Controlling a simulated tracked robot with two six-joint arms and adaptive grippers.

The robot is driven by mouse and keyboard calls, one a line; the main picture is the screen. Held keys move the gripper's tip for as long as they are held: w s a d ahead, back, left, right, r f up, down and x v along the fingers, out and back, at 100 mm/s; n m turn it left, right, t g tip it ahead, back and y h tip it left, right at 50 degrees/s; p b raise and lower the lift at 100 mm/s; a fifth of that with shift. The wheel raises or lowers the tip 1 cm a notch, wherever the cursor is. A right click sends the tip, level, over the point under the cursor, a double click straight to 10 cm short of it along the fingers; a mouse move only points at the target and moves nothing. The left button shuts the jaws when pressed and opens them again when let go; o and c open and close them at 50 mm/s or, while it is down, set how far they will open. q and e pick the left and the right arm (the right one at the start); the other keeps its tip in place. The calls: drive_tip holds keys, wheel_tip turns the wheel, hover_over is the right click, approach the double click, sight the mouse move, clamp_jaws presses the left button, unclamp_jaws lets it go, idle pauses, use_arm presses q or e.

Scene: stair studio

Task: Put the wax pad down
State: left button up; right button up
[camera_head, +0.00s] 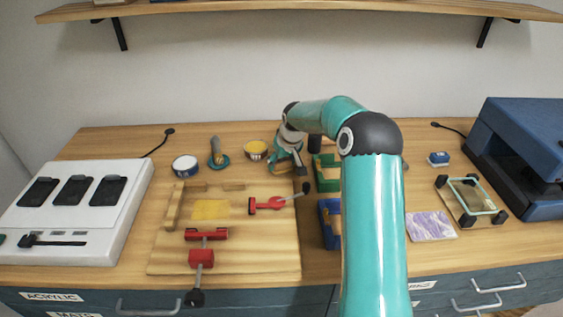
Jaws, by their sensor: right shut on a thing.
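My right gripper (287,168) points down at the back middle of the table. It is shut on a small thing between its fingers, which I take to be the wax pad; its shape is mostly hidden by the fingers. The fingertips are close to the tabletop, and I cannot tell whether the held thing touches it. A round cup with a yellow top (256,149) stands just left of the gripper. My left gripper is not in view.
A wooden board (270,250) with red clamps (204,235) and a yellow plate (210,209) lies in front. A blue-white tin (185,165) and a handled tool (216,154) stand left. Green (326,172) and blue (329,222) holders sit right, partly behind my arm.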

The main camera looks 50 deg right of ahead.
drive_tip(key=o, duration=1)
drive_tip(key=v, duration=1.2)
drive_tip(key=shift+r+b, duration=0.1)
drive_tip(key=shift+b, duration=0.25)
